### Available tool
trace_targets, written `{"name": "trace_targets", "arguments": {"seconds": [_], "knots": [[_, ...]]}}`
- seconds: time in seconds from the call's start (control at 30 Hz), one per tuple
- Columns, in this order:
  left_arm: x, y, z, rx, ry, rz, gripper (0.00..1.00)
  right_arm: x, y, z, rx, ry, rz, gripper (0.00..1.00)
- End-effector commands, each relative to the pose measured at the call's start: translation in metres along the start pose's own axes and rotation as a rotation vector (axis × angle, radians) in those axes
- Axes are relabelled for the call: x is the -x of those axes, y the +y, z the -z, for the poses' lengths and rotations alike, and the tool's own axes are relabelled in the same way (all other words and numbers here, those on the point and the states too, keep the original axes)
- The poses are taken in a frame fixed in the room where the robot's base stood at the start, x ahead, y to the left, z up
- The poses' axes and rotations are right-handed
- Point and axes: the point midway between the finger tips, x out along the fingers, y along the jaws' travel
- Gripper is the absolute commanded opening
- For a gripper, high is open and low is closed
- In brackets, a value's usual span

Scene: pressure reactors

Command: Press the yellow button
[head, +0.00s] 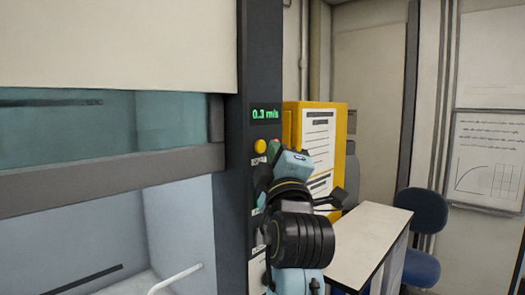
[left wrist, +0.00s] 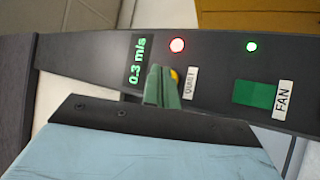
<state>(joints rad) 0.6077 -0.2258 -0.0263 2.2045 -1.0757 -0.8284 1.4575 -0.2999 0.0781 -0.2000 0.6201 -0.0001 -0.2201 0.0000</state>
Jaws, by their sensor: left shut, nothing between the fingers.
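The yellow button (head: 260,146) is round and sits on the dark post of the fume hood, just below the green 0.3 m/s readout. In the left wrist view the yellow button (left wrist: 175,76) shows only in part, behind my fingers, beside a label that seems to read QUIET. My left gripper (head: 273,148) is shut and empty, with its green fingertips close to the button, at its right in the head view. In the left wrist view the shut fingers (left wrist: 157,76) overlap the button; I cannot tell whether they touch it. My right gripper is not in view.
The same panel bears a lit red lamp (left wrist: 177,45), a lit green lamp (left wrist: 251,47) and a green FAN switch (left wrist: 257,94). The hood's sash (head: 110,180) is at the left. A yellow cabinet (head: 342,125), a white table (head: 370,235) and a blue chair (head: 422,212) are at the right.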

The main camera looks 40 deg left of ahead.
Motion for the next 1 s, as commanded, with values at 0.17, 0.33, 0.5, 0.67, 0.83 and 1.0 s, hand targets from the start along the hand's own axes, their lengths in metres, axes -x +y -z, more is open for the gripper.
{"name": "trace_targets", "arguments": {"seconds": [0.17, 0.33, 0.5, 0.67, 0.83, 1.0], "knots": [[0.000, 0.001, 0.000, 0.000, 0.000, 0.000, 0.00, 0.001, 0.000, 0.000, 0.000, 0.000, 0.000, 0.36], [0.007, 0.003, -0.006, 0.002, -0.001, 0.000, 0.00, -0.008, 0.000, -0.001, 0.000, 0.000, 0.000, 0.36], [0.020, 0.012, -0.015, 0.004, -0.002, 0.000, 0.00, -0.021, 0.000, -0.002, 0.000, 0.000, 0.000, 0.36], [0.030, 0.019, -0.023, 0.003, -0.002, 0.002, 0.00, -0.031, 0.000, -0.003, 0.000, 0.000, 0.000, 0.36], [0.035, 0.026, -0.025, 0.006, 0.001, 0.001, 0.00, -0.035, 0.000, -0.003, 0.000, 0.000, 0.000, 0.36], [0.034, 0.027, -0.024, 0.006, 0.002, 0.003, 0.00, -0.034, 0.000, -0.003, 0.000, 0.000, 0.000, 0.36]]}}
